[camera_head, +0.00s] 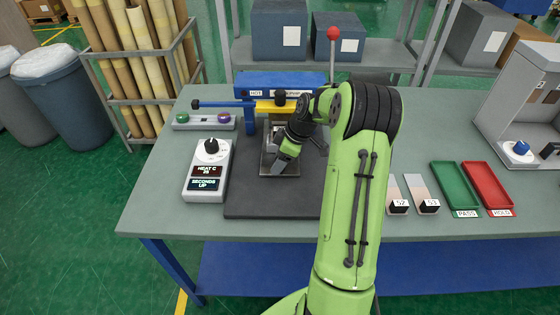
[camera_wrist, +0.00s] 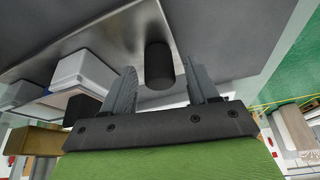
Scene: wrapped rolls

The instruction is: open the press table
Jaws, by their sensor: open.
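The press (camera_head: 282,82) stands at the back of the bench, with a blue frame, a yellow bar and a red-knobbed lever (camera_head: 332,34). Its press table is a shiny metal plate (camera_head: 268,168) at the front, partly hidden by my arm. In the wrist view the plate (camera_wrist: 120,28) fills the upper middle, with a black cylindrical knob (camera_wrist: 159,66) on it. My gripper (camera_wrist: 162,76) is open, one grey finger on each side of the knob in the picture. I cannot tell whether the fingers touch it. A pale block (camera_wrist: 84,72) shows left of the fingers.
A control box (camera_head: 207,172) with a dial and displays stands left of the dark mat (camera_head: 262,202). Sample blocks (camera_head: 408,194), a green tray (camera_head: 454,186) and a red tray (camera_head: 488,187) lie right of my arm. The bench front is clear.

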